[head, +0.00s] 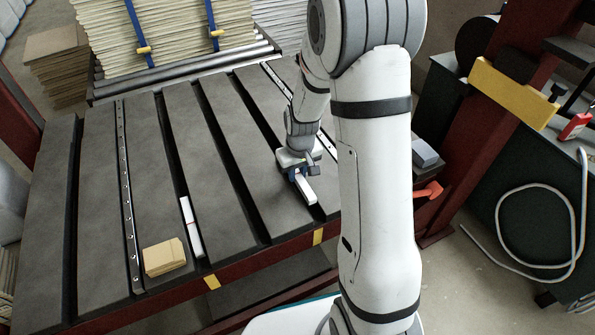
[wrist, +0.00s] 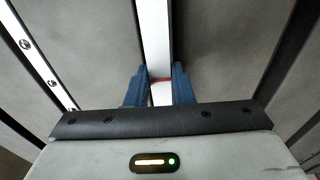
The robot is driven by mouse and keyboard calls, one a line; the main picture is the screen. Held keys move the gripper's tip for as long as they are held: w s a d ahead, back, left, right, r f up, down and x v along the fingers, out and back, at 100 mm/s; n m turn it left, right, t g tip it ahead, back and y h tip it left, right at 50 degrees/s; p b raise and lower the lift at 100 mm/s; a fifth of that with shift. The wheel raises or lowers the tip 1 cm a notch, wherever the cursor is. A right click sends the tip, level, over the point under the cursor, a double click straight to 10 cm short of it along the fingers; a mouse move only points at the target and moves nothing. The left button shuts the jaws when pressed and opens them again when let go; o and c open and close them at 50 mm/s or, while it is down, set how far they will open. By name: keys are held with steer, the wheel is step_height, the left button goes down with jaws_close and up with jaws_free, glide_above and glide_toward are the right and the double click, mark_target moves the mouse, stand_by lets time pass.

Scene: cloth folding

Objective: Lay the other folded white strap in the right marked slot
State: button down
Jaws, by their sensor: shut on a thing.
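My gripper (head: 303,173) is over the right part of the slatted table, with its blue fingers shut on a white folded strap (head: 307,190). In the wrist view the fingers (wrist: 159,92) pinch this strap (wrist: 153,40) from both sides at its red band. The held strap runs lengthwise along a dark slot, in line with it; whether it touches the bottom is unclear. Another white strap (head: 191,227) with a red band lies in a slot further left. Yellow marks on the front rail sit near the left slot (head: 212,282) and the right slot (head: 318,237).
A stack of tan pieces (head: 164,257) lies on the table's front left. Metal strips with holes (head: 126,190) run along other slots. Rollers and strapped stacks (head: 165,30) stand behind. A red upright (head: 487,120) and an orange handle (head: 429,190) are at right.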

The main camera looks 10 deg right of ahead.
mark_target(298, 174)
steer(key=c, duration=1.2)
jaws_free()
steer(key=shift+r, duration=0.15)
steer(key=shift+r+p, duration=3.1)
steer(key=shift+r, duration=0.85)
